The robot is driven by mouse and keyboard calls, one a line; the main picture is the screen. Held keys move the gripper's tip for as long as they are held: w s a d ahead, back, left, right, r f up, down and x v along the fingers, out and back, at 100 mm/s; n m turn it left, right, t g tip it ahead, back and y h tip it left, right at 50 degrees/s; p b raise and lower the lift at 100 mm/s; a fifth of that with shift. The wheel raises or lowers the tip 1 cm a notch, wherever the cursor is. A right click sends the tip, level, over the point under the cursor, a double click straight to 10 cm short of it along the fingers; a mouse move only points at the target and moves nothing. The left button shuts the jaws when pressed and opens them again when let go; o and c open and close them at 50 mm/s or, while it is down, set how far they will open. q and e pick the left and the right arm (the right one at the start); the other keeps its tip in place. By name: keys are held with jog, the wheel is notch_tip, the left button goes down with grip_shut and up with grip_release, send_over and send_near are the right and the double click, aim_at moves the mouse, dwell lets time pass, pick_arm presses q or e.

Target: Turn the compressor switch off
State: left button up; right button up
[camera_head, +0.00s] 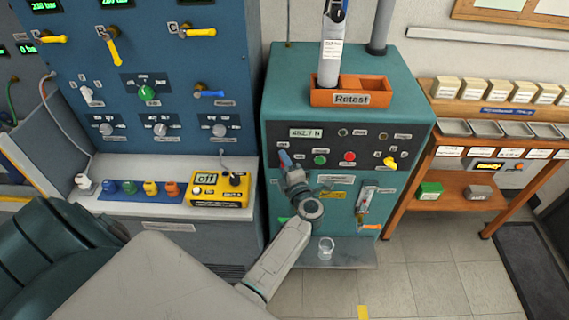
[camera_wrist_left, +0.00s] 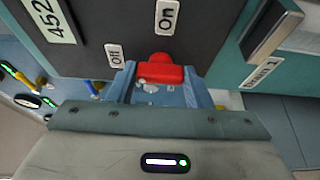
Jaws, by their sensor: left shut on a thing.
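The compressor cabinet (camera_head: 282,108) is teal with a dark front panel and a small display (camera_head: 305,133). Its red switch (camera_wrist_left: 160,72) shows in the left wrist view, below an "On" label (camera_wrist_left: 167,17) and to the right of an "Off" label (camera_wrist_left: 114,54). My left gripper (camera_wrist_left: 162,88) has its blue fingers on both sides of the red switch and is shut on it. In the head view the left gripper (camera_head: 286,160) is at the left side of the panel, and hides the switch there. My right gripper is not in view.
A green button (camera_head: 320,160), a red button (camera_head: 349,157) and a yellow lever (camera_head: 389,162) sit to the right on the panel. A glass (camera_head: 326,248) stands on the low shelf below. An orange "Retest" tray (camera_head: 350,99) is on top of the cabinet.

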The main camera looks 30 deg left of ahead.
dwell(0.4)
pick_arm(q)
jog(key=o, duration=1)
